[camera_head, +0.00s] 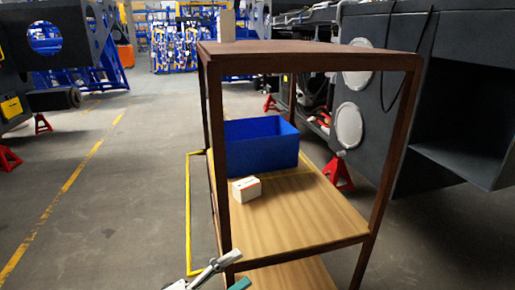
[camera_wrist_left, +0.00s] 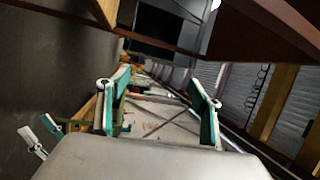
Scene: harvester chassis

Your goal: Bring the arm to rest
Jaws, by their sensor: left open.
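My left gripper (camera_head: 225,275) shows at the bottom edge in the head view, with a grey finger and a teal fingertip beside the front left post of the shelf rack. In the left wrist view its two teal-padded fingers (camera_wrist_left: 160,105) stand wide apart. Nothing is between the pads. The gripper is open and empty. At the left of the wrist view, small white and teal finger-like parts (camera_wrist_left: 42,135) show; they look like my other gripper, and its opening is unclear. The head view does not show my right gripper.
A brown rack (camera_head: 300,52) stands close ahead. Its middle shelf (camera_head: 290,215) carries a blue bin (camera_head: 262,150) and a small white box (camera_head: 245,189). A light block (camera_head: 227,26) stands on top. Dark chassis (camera_head: 440,110) lies to the right. Open floor (camera_head: 110,200) lies left.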

